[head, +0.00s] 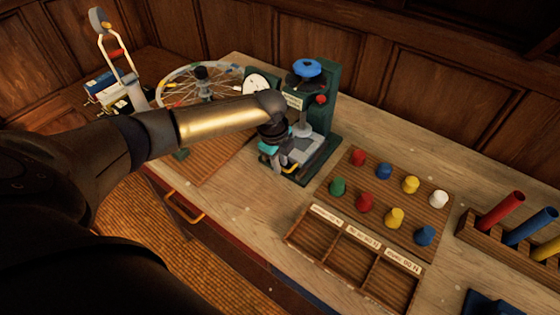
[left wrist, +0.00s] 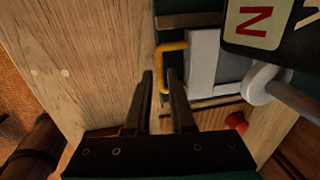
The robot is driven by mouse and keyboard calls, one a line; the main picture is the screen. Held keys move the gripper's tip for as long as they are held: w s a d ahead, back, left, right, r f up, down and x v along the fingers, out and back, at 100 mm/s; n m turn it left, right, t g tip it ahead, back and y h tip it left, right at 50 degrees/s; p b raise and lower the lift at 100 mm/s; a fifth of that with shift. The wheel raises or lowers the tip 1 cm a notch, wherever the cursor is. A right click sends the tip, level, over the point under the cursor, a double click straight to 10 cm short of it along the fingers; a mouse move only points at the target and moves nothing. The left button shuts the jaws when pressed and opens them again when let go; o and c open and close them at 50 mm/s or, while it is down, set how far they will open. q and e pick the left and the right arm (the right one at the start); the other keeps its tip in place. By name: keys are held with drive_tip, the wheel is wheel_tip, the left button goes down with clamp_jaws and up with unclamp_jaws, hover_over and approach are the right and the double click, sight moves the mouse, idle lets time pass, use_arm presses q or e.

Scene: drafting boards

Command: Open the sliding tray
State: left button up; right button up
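The sliding tray (head: 308,152) is a grey plate at the base of a dark green press on the table. In the left wrist view, the grey tray (left wrist: 202,62) carries a yellow U-shaped handle (left wrist: 173,45) on its left side. My left gripper (left wrist: 158,74) is open, with its two dark fingers apart. The handle's outer bar appears between the fingertips in that view; I cannot tell if they touch it. In the head view the left gripper (head: 272,157) is beside the press's front left, and the arm hides part of the press. My right gripper is out of view.
The press has a blue knob (head: 307,68) and a red knob (head: 321,99). A pegboard (head: 352,185) with coloured pegs and a compartment tray (head: 338,268) lie to the right. A spoked wheel (head: 202,78) stands behind my arm. A desk drawer handle (head: 186,207) juts from the front.

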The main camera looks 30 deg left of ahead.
use_arm(q)
clamp_jaws()
idle(1.0)
